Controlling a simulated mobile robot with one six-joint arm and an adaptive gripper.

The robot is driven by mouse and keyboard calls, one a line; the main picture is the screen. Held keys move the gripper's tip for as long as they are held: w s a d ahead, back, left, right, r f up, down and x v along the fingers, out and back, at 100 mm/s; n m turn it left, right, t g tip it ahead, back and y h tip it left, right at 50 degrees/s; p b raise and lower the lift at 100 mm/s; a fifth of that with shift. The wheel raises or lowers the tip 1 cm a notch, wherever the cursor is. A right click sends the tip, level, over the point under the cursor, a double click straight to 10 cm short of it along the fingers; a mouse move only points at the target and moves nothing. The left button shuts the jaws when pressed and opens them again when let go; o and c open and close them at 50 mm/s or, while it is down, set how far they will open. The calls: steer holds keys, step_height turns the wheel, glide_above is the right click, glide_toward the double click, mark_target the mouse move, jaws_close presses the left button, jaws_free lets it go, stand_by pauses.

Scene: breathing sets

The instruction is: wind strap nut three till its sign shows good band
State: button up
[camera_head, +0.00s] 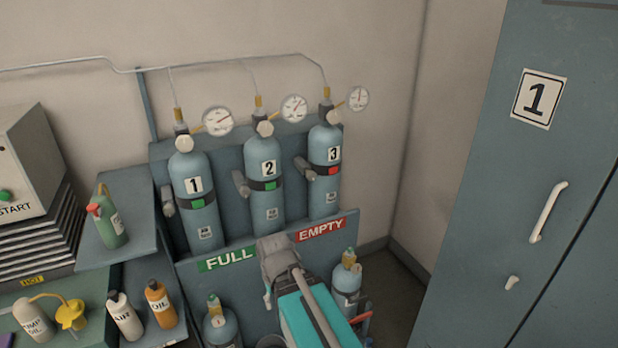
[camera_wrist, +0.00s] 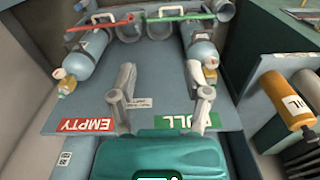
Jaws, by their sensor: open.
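Cylinder three (camera_head: 325,150) stands upright at the right of the rack in the head view. A dark strap goes round it, and its sign (camera_head: 333,170) shows red. Strap nut three (camera_head: 303,165) is a grey knob at the left of this strap. My gripper (camera_head: 275,248) is low in front of the rack, below and left of the nut and apart from it. In the wrist view my gripper (camera_wrist: 163,92) has its two fingers spread with nothing between them. Strap nut three cannot be made out in the wrist view.
Cylinders one (camera_head: 196,195) and two (camera_head: 265,175) have green strap signs. Smaller cylinders (camera_head: 346,283) stand below the FULL (camera_head: 227,259) and EMPTY (camera_head: 321,229) labels. A tall locker (camera_head: 520,190) stands at right. Bottles (camera_head: 124,316) stand on shelves at left.

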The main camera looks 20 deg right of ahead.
steer(key=shift+o, duration=1)
steer(key=shift+w, duration=0.15)
steer(key=w+t+y+b, duration=0.3)
steer(key=w+t+y, duration=0.1)
steer(key=w, duration=0.6)
steer(key=m+t+h+b, duration=0.3)
steer(key=m+t+b, duration=0.4)
steer(key=m+t, duration=0.55)
glide_toward(312, 177)
steer(key=s+f+n+t, duration=0.1)
steer(key=s+n+t, duration=0.1)
steer(key=s, duration=0.1)
steer(key=shift+f+m+g, duration=0.2)
steer(key=shift+m+g, duration=0.05)
steer(key=shift+w, duration=0.15)
steer(key=w, duration=1.3)
steer(key=shift+w+a, duration=0.25)
steer(key=shift+w, duration=0.1)
